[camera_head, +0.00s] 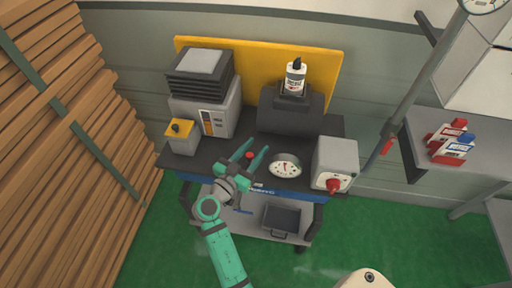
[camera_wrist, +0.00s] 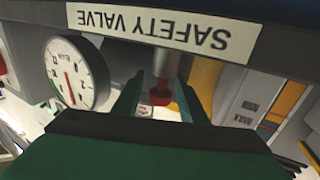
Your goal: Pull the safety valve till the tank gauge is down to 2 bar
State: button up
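The safety valve is a small red knob (camera_head: 249,155) on the black top of the cart.
A grey box with a red knob (camera_head: 335,165) stands right of the gauge. A black tank (camera_head: 290,112) with a bottle (camera_head: 295,76) on top is behind. A grey machine (camera_head: 206,105) and a yellow-topped box (camera_head: 180,136) are left. Stacked planks (camera_head: 50,150) fill the far left.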

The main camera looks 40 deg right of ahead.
jog(key=shift+w+d, duration=0.1)
jog(key=shift+d, duration=0.3)
jog(key=shift+c, duration=0.6)
grip_shut()
jog(key=shift+w+a+r, duration=0.1)
jog(key=shift+w+r, duration=0.05)
jog(key=shift+r, duration=0.7)
jog(key=shift+o, duration=0.6)
grip_release()
jog(key=shift+f, duration=0.1)
jog(key=v, duration=1.1)
